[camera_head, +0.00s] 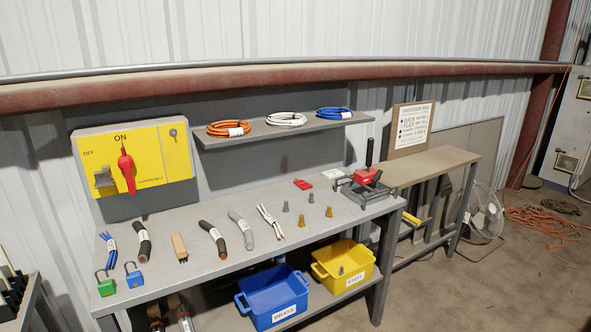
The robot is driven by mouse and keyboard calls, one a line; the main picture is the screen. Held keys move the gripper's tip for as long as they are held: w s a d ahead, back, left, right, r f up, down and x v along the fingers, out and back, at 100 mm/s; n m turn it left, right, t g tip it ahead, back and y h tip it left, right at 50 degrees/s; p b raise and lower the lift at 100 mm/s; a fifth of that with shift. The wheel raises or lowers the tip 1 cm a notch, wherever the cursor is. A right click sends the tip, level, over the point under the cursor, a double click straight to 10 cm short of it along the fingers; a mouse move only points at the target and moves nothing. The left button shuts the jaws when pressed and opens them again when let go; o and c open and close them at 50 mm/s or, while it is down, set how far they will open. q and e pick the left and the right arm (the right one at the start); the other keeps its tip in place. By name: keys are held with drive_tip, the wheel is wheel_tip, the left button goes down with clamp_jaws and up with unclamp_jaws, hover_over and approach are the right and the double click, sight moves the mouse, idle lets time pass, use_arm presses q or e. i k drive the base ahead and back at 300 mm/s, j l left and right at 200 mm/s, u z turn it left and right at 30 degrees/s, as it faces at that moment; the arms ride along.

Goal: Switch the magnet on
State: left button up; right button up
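A yellow switch panel (160,160) is on the wall above the back left of the bench. It has a red rotary handle (127,172), with "ON" printed above it and "OFF" to its upper left. The handle stands roughly upright, its narrow top end under "ON". A grey metal piece (103,178) sits left of the handle, and a small round fitting (173,133) is at the panel's upper right. Small print at the lower right seems to name a magnet belt. Neither of my grippers is in view.
A shelf (250,135) with cable coils is right of the panel. Blue (272,298) and yellow (343,265) bins sit below.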

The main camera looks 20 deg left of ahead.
sight(375, 179)
drive_tip(key=u, duration=0.3)
drive_tip(key=i+l, duration=0.15)
drive_tip(key=i, duration=0.35)
drive_tip(key=i+l, duration=0.1)
drive_tip(key=i, duration=0.4)
drive_tip(key=i+l+z, duration=0.55)
drive_tip(key=i+z, duration=0.15)
